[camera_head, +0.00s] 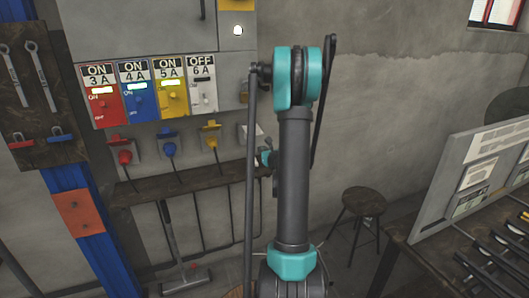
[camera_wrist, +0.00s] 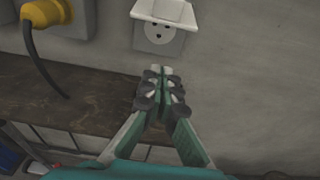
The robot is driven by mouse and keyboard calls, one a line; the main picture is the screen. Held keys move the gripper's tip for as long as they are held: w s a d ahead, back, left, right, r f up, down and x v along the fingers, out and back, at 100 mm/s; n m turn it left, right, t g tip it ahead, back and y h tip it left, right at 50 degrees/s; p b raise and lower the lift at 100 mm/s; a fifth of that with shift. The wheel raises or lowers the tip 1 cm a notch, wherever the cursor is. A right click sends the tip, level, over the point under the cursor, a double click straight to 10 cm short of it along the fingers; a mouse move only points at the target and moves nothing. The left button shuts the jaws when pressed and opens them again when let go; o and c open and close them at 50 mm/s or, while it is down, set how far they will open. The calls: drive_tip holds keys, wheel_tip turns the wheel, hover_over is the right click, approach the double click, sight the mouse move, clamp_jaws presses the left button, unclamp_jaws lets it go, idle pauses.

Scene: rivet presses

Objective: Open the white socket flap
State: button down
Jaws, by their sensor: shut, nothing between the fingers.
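The white socket (camera_wrist: 158,38) is on the wall at the top of the wrist view. Its white flap (camera_wrist: 165,11) is tilted up and out, and the socket face with its dark holes shows below it. My gripper (camera_wrist: 161,71) is shut and empty, with its fingertips just below the socket in the picture. I cannot tell whether they touch it. In the head view the flap (camera_head: 250,129) shows beside my arm, which hides part of the socket. My gripper (camera_head: 265,158) is small there, close to the wall.
Red (camera_head: 124,156), blue (camera_head: 168,148) and yellow (camera_head: 210,141) plugs sit in sockets to the left. A dark shelf (camera_head: 150,188) runs below them. Switch panels (camera_head: 170,87) are above. A stool (camera_head: 363,203) and a table with a board (camera_head: 470,180) are to the right.

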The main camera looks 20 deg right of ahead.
sight(253, 128)
drive_tip(key=shift+w+r, duration=1.55)
drive_tip(key=shift+r, duration=0.1)
drive_tip(key=shift+d+r, duration=0.1)
